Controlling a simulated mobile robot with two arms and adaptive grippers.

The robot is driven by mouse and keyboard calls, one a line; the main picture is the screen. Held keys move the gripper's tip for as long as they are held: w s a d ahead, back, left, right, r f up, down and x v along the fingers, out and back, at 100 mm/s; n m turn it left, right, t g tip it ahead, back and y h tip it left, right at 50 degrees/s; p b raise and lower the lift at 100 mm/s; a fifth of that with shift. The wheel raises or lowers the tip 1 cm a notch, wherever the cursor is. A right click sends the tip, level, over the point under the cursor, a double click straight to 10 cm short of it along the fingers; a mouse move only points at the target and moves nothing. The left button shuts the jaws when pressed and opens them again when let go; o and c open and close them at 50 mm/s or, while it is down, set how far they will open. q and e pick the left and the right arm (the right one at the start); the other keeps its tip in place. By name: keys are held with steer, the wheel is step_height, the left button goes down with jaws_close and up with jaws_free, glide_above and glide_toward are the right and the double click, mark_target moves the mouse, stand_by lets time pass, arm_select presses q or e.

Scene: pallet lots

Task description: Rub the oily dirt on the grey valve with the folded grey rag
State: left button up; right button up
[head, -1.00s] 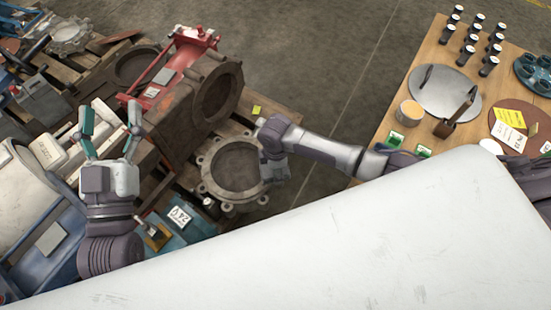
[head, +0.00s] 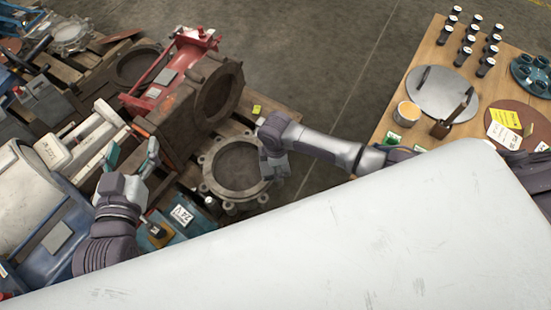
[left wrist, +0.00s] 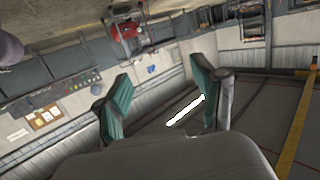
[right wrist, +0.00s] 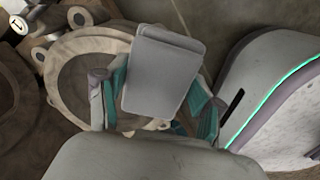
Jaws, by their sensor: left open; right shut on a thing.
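A grey, round, lugged flange body (head: 205,178) lies at the middle of the pallets in the head view; it looks like the grey valve. It also shows in the right wrist view (right wrist: 55,107). My right gripper (right wrist: 158,98) is shut on the folded grey rag (right wrist: 165,65), in front of the valve's right part in that view. I cannot tell whether the rag touches the valve. Oily dirt on it cannot be made out clearly; rag and gripper hide part of the rim. My left gripper (head: 130,158) is open and empty over the left pallet goods, fingers apart in the left wrist view (left wrist: 163,105).
A rusty brown housing (head: 190,115) and a red machine part (head: 185,60) stand behind the valve. A blue box labelled 24V (head: 190,230) is in front left. A wooden table (head: 395,90) with bottles and a round plate stands right. Open floor lies between.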

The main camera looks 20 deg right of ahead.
steer(key=shift+r+p, duration=0.5)
steer(key=shift+p, duration=0.05)
steer(key=shift+r+p, duration=0.4)
steer(key=shift+p, duration=0.05)
steer(key=shift+r+p, duration=0.35)
steer(key=shift+p, duration=0.15)
arm_select(q)
steer(key=s+a+f+g+y, duration=0.1)
steer(key=s+a+f+g, duration=0.1)
steer(key=s+f+g, duration=0.3)
steer(key=s+a+f+g+y, duration=0.2)
steer(key=s+f+g, duration=0.3)
steer(key=s, duration=0.3)
steer(key=shift+s+a+f+n+g+p, duration=0.3)
steer(key=shift+a+f+g+p, duration=0.15)
steer(key=shift+a+f, duration=0.25)
arm_select(e)
steer(key=shift+r, duration=0.4)
